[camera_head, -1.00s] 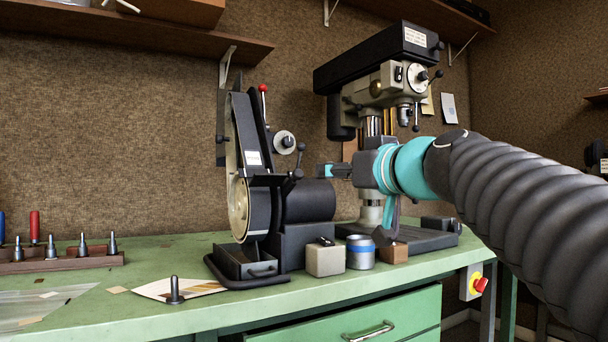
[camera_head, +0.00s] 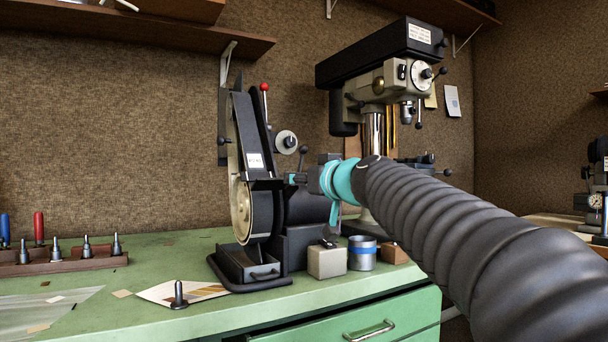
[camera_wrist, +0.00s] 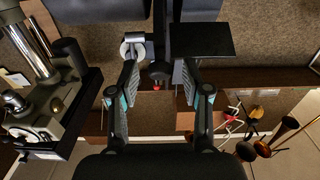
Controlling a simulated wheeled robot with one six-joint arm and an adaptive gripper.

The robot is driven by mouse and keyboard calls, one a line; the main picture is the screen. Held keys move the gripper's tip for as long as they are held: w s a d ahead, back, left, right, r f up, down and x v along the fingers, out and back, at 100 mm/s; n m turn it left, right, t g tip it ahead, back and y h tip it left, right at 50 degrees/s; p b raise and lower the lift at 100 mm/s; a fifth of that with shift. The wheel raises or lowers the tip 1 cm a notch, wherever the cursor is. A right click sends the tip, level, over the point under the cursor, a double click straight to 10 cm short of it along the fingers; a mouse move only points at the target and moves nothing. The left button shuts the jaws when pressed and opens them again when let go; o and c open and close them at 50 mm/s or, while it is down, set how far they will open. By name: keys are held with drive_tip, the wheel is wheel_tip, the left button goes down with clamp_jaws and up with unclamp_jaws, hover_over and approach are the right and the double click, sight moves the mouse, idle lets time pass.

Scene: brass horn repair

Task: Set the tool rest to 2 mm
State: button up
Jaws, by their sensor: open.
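The belt grinder (camera_head: 243,175) stands on the green bench, with a pale round dial (camera_head: 286,141), a red-knobbed lever (camera_head: 264,88) and a black ball-ended lever (camera_head: 303,150). A dark plate across the belt, apparently the tool rest (camera_head: 268,184), sits low on its front; no 2 mm reading is legible. My gripper (camera_head: 295,180) is just right of the belt, partly hiding the motor. In the wrist view, my gripper (camera_wrist: 160,62) is open and empty, fingers apart. A pale round knob (camera_wrist: 133,49) shows by the left finger and a flat dark plate (camera_wrist: 203,40) by the right.
A grey block (camera_head: 326,261), a blue-banded tin (camera_head: 362,254) and a wooden block (camera_head: 394,253) stand at the grinder's foot. The drill press (camera_head: 385,70) is behind my arm. A rack of bits (camera_head: 60,256) is left. Brass horns (camera_wrist: 287,130) show in the wrist view.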

drive_tip(key=shift+w+a, duration=0.1)
clamp_jaws()
drive_tip(key=shift+f, duration=0.1)
drive_tip(key=shift+w+a+f+b, duration=0.35)
drive_tip(key=shift+w+f+b, duration=0.3)
drive_tip(key=shift+b, duration=0.4)
drive_tip(key=shift+r, duration=0.25)
unclamp_jaws()
drive_tip(key=shift+w+a+f, duration=0.1)
drive_tip(key=shift+w, duration=0.05)
